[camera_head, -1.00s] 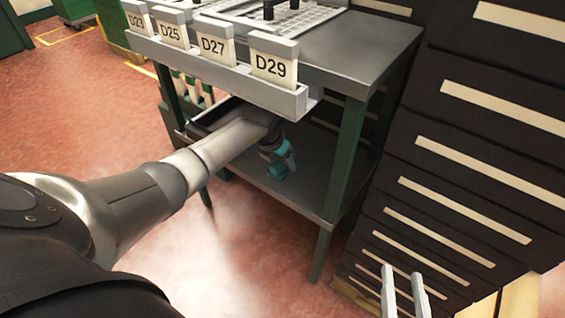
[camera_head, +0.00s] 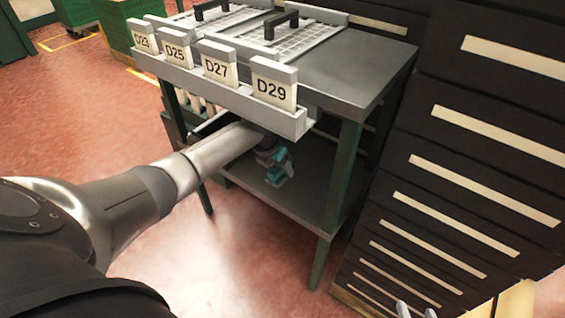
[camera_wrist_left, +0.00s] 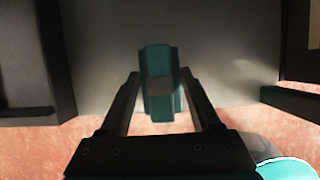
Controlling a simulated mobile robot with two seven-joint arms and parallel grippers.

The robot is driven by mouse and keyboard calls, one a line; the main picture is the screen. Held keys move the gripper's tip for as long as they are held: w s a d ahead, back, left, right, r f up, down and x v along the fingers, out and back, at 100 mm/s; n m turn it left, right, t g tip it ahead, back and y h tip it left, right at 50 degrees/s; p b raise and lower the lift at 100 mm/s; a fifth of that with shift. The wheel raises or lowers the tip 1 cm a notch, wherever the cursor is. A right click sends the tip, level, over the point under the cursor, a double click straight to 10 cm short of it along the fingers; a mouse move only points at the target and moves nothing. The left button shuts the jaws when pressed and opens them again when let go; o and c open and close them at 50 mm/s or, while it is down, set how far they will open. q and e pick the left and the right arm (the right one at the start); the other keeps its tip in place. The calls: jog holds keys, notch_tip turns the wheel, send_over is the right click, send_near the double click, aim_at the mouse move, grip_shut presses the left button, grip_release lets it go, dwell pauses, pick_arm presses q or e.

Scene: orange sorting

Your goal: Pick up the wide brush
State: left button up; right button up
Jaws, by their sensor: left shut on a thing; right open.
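A teal thing, which I take for the wide brush (camera_head: 279,178), shows under the table's top, above the lower shelf. My left gripper (camera_head: 270,154) reaches in there and is shut on it. In the left wrist view the teal brush (camera_wrist_left: 160,65) stands between the two dark fingers of my left gripper (camera_wrist_left: 160,88), with a grey patch on its middle. Its bristles cannot be made out. My right gripper (camera_head: 415,311) barely shows at the bottom right edge of the head view, as two pale, parted, empty fingers.
The metal table (camera_head: 350,70) has a front rail with labels D23 to D29 (camera_head: 273,84) just above my left arm. Its lower shelf (camera_head: 300,205) and green leg (camera_head: 340,180) are close to the gripper. Dark drawers (camera_head: 470,150) stand at the right. Red floor lies open at left.

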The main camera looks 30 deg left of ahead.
aim_at(270, 177)
pick_arm(q)
jog(key=s+p, duration=0.2)
jog(key=s, duration=0.2)
jog(key=shift+s+a+r+p, duration=0.1)
jog(key=shift+s+a+p, duration=0.05)
jog(key=shift+s+p, duration=0.25)
pick_arm(e)
jog(key=s+d+g+h, duration=0.2)
jog(key=s+d+g, duration=0.2)
jog(key=d, duration=0.2)
pick_arm(q)
jog(key=s+p, duration=0.5)
jog(key=s, duration=0.7)
jog(key=shift+a, duration=0.45)
pick_arm(e)
jog(key=s+f+g+h, duration=0.1)
jog(key=s+f+g, duration=0.2)
jog(key=f, duration=0.8)
jog(key=shift+s+d, duration=0.1)
